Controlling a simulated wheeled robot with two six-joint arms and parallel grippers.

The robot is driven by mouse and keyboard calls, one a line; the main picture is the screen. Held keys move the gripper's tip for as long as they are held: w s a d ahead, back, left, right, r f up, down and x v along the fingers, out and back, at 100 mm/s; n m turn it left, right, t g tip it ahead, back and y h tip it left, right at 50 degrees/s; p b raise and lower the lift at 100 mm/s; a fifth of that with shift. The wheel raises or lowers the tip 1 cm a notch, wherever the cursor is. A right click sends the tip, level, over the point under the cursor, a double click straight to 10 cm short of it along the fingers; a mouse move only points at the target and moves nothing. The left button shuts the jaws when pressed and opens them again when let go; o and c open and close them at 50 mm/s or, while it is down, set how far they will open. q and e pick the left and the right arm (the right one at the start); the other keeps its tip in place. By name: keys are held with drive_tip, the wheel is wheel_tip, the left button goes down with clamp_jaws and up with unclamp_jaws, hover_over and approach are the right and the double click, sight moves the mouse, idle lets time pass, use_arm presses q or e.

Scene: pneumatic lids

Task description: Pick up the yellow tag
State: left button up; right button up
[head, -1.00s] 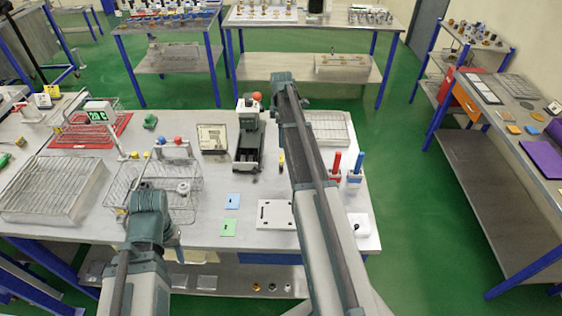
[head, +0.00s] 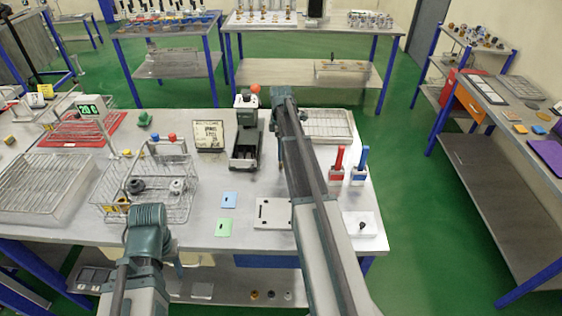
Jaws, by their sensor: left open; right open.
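I do not see a yellow tag for certain on the bench now; the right arm (head: 312,170) crosses the middle of the bench and hides what is behind it. A flat blue tag (head: 229,200) and a flat green tag (head: 224,228) lie on the bench left of that arm. My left arm (head: 146,232) is at the lower left, in front of the wire basket. Both arms show mostly their links; the fingers of both grippers are hidden behind them.
A wire basket (head: 172,208) with fittings stands at left. Red (head: 338,162) and blue (head: 360,165) upright pieces and a white plate (head: 272,213) are near the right arm. Bench between basket and plate is mostly clear.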

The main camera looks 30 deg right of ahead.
wheel_tip(320, 180, down, 4)
drive_tip(key=b, duration=0.3)
drive_tip(key=shift+s+f+b, duration=0.1)
drive_tip(key=shift+f+b, duration=0.15)
drive_tip(key=shift+b, duration=0.1)
use_arm(q)
wheel_tip(320, 180, down, 4)
drive_tip(key=shift+f, duration=0.2)
use_arm(e)
drive_tip(key=shift+r, duration=0.1)
drive_tip(key=c, duration=1.4)
use_arm(q)
drive_tip(key=shift+r, duration=0.15)
use_arm(e)
drive_tip(key=shift+r, duration=0.15)
drive_tip(key=shift+r+p, duration=0.55)
drive_tip(key=shift+p, duration=0.2)
wheel_tip(320, 180, up, 3)
drive_tip(key=p, duration=0.3)
use_arm(q)
wheel_tip(320, 180, up, 5)
drive_tip(key=shift+f+p, duration=0.1)
drive_tip(key=shift+p, duration=0.25)
use_arm(e)
drive_tip(key=s+a, duration=0.3)
drive_tip(key=a, duration=0.1)
drive_tip(key=s+a, duration=0.3)
drive_tip(key=a, duration=0.1)
drive_tip(key=s+a, duration=0.4)
drive_tip(key=shift+a+r, duration=0.35)
